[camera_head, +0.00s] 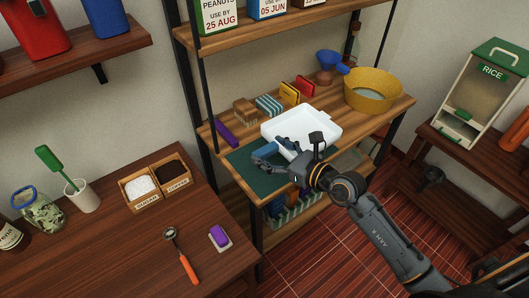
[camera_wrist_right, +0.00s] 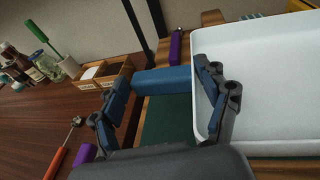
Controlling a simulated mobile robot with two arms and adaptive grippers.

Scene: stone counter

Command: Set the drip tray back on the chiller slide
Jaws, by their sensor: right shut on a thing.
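A white shallow rectangular tray (camera_head: 316,122), the likely drip tray, sits on the middle wooden shelf, over the back right part of a dark green mat (camera_head: 252,177). It shows at the right of the wrist view (camera_wrist_right: 275,85). My right gripper (camera_head: 272,157) is at the tray's front left corner, its fingers shut on the ends of a blue block (camera_wrist_right: 163,79). One finger overlaps the tray's side wall in the wrist view; I cannot tell if it touches. I cannot identify a chiller slide. My left gripper is not in view.
A purple bar (camera_head: 226,132) lies at the shelf's left. The left counter holds a scoop (camera_head: 182,255), a purple sponge (camera_head: 218,236) and labelled boxes (camera_head: 155,185).

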